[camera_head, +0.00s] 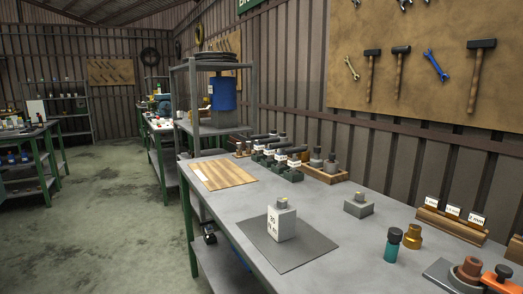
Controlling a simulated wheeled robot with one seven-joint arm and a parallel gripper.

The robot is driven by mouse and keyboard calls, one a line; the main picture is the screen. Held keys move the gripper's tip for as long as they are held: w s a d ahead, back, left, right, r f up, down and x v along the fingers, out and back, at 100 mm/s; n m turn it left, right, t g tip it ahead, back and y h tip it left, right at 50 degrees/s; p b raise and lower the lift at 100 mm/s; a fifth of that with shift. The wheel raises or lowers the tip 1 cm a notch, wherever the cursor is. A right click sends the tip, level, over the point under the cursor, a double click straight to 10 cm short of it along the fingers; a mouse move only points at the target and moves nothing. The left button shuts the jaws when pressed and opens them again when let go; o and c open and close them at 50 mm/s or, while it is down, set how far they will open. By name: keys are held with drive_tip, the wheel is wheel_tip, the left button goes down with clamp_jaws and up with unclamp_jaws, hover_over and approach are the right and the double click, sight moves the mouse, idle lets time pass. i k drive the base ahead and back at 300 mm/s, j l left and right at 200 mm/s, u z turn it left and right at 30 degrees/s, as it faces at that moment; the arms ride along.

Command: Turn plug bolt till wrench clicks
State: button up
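A pale grey block (281,222) with a marking that seems to read 35 N m stands upright on a dark grey mat (295,261) on the workbench. A small yellowish piece (282,202) sits on its top; I cannot tell if it is the plug bolt. A lower grey block (358,207) with a similar yellowish top stands apart to the right, off the mat. Several dark-handled tools (268,140), possibly torque wrenches, lie in labelled holders at the bench's far end. My gripper is not in view.
A wooden board (222,173) lies at the bench's left. A teal bottle (392,245) and brass fitting (412,237) stand at the right, near a labelled wooden rack (452,222) and a tray with round parts (468,272). The bench between the blocks and tool holders is clear.

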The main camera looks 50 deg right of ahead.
sight(279, 156)
drive_tip(key=i+l+z, duration=0.1)
drive_tip(key=z, duration=0.9)
drive_tip(key=i+j+z, duration=0.2)
drive_tip(key=i+z, duration=0.3)
drive_tip(key=i+j+z, duration=0.45)
drive_tip(key=i+l, duration=0.05)
